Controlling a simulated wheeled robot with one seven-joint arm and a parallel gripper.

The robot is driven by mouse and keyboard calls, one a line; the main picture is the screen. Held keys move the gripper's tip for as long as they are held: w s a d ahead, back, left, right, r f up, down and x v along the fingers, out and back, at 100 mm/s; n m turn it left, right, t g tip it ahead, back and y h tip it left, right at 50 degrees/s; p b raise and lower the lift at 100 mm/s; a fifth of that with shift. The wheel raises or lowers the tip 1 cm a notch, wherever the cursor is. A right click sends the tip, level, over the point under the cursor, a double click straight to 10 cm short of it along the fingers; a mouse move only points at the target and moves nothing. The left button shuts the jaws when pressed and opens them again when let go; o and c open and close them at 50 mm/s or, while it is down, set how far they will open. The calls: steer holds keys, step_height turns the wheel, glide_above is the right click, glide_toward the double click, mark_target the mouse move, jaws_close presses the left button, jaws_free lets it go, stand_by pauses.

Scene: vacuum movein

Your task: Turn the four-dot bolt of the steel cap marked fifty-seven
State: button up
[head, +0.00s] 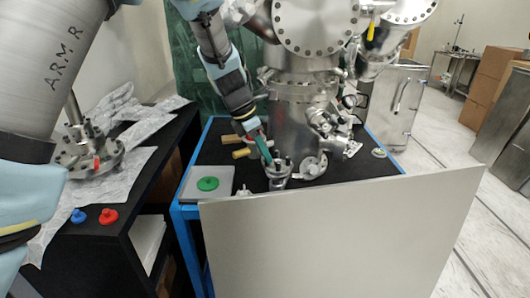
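A small steel cap (280,173) with upright bolts stands on the black table top, below the large steel chamber. Its number and the dots on its bolts are too small to read. My gripper (262,148) comes down from the upper left, with its tip just above the left side of this cap. A slim green part slants down from the gripper towards the bolts. I cannot tell whether it is a finger or a held tool, or whether it touches a bolt.
The steel chamber (300,95) rises close behind the cap. A pale panel (340,235) stands in front of the table. A grey plate (190,183) with a green knob (207,184) lies left.

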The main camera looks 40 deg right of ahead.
steer(key=shift+s+d+f, duration=0.1)
steer(key=shift+d+f, duration=0.1)
steer(key=shift+f, duration=0.35)
jaws_close()
